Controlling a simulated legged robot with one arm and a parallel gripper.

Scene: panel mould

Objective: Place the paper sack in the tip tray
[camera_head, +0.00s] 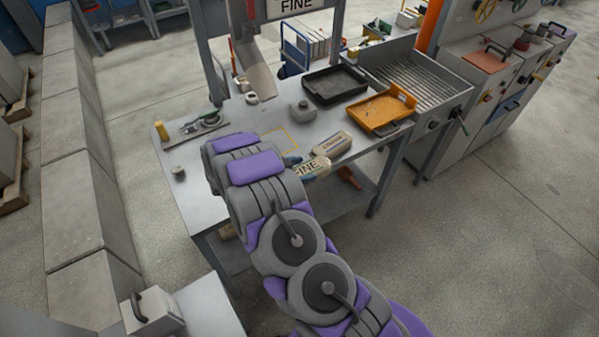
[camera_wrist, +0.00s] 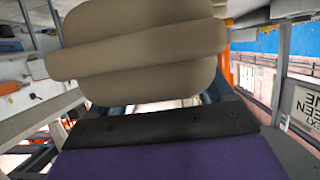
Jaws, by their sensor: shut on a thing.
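The sack fills the upper middle of the wrist view (camera_wrist: 140,50), above the dark gripper edge. An orange tray (camera_head: 402,118) with raised sides sits at the right end of the bench. A black tray (camera_head: 312,97) lies behind it to the left. I cannot tell by label which one is the tip tray.
A grey canister (camera_head: 302,110) stands left of the trays. A yellow outline (camera_head: 280,134) marks a bare patch of bench. Tools lie on a board (camera_head: 190,132) at the left. A ribbed metal bin (camera_head: 418,82) adjoins the right end. A "FINE" sign hangs above.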

